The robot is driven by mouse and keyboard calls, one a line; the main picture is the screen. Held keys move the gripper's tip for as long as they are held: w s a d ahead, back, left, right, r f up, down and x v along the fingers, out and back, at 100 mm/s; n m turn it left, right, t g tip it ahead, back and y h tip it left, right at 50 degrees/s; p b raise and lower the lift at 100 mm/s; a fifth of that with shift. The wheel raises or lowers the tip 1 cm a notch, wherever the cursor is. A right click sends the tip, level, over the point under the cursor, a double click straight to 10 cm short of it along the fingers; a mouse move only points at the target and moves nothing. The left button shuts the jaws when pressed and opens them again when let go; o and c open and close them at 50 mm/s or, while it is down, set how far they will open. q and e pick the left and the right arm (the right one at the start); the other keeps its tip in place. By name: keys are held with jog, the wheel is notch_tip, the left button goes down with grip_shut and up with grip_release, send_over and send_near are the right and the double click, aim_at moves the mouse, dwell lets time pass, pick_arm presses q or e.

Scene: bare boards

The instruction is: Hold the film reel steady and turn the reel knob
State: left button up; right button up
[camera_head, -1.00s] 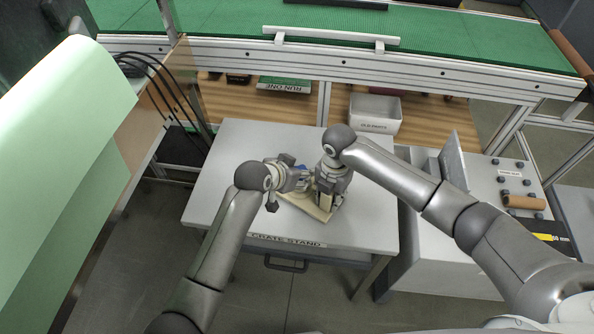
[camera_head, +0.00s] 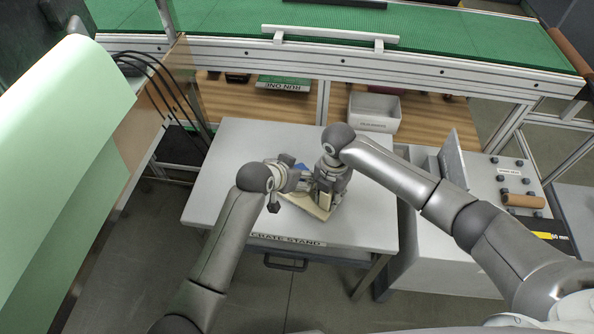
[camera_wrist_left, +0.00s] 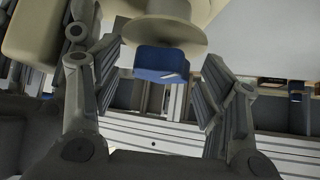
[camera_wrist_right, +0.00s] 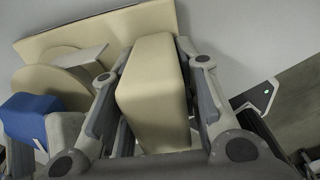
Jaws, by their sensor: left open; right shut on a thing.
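The film reel is a cream unit on a flat base (camera_head: 312,208) on the grey stand. In the right wrist view it shows a cream block (camera_wrist_right: 155,95), a round cream disc (camera_wrist_right: 48,84) and a blue knob (camera_wrist_right: 30,115). My right gripper (camera_head: 326,188) is shut on the cream block, with one finger on each side. My left gripper (camera_head: 304,180) is open at the knob's side. In the left wrist view the blue knob (camera_wrist_left: 160,63) lies between its spread fingers, with gaps on both sides. In the head view the grippers hide most of the unit.
The crate stand top (camera_head: 235,165) is clear around the unit. A white bin (camera_head: 375,110) sits on the wooden shelf behind. A grey panel with several dark knobs and a tan roll (camera_head: 523,201) stands at the right. A green conveyor (camera_head: 230,20) crosses the back.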

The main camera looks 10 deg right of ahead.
pick_arm(q)
jog(key=shift+r, duration=0.1)
jog(key=v, duration=0.7)
jog(key=shift+s+a+r, duration=0.2)
jog(key=shift+s+a, duration=0.05)
